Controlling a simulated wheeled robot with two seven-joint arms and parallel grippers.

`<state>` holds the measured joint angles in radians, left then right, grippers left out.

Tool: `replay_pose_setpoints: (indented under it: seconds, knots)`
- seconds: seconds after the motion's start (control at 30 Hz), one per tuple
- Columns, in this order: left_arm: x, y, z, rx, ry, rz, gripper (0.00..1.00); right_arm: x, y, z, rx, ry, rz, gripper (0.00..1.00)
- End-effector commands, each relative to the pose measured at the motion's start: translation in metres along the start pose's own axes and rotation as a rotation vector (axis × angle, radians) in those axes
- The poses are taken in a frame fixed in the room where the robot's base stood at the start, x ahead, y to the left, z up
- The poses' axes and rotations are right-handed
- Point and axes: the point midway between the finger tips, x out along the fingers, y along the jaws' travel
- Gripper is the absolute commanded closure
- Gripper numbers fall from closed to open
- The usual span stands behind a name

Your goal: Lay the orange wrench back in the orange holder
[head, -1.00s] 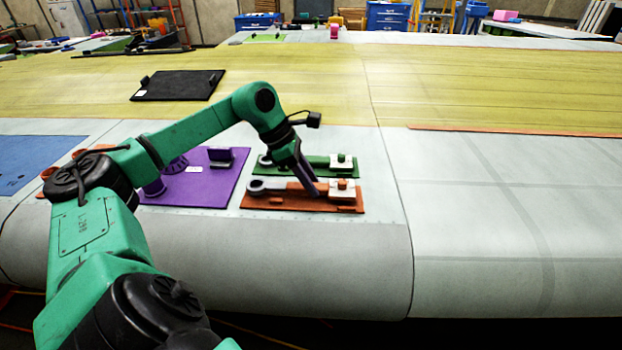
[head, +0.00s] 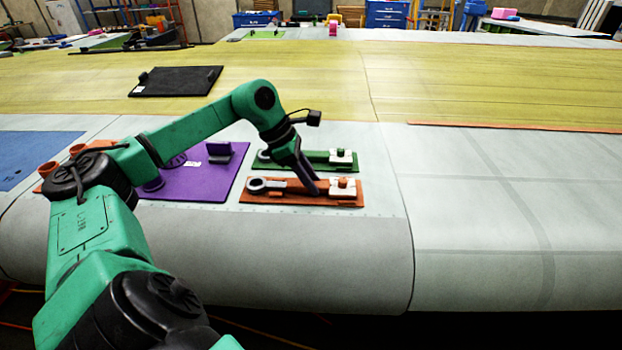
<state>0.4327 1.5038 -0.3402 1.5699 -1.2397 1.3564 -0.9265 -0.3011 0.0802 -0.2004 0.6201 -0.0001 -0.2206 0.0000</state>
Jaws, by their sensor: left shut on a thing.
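The orange holder (head: 290,202) is a flat orange plate on the near part of the pale wing surface. The wrench (head: 257,185) lies lengthwise along it, its grey ring end at the plate's left end and its shaft running right towards the block on the plate. My left gripper (head: 317,190) reaches down onto the middle of the wrench and is shut on it. The fingers hide part of the shaft, and I cannot tell whether the wrench is fully seated. My right gripper is out of view.
A green holder (head: 318,168) with a similar wrench lies just behind the orange one. A purple mat (head: 215,185) with upright parts is to the left, a black board (head: 175,82) farther back. The pale surface to the right (head: 500,220) is clear.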

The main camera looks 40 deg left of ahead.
Motion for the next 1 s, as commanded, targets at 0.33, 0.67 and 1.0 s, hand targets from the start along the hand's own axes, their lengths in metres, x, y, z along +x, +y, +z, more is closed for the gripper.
replay_pose_setpoints:
  seconds: [0.33,0.67,1.0]
  knots:
    - [0.000,0.000,0.000,0.000,-0.001,0.001,0.31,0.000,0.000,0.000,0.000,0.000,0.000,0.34]
    - [-0.004,0.000,-0.001,-0.001,0.002,0.001,0.31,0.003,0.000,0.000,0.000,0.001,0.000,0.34]
    - [-0.094,0.000,0.001,0.000,-0.003,0.006,0.31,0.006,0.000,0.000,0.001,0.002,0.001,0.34]
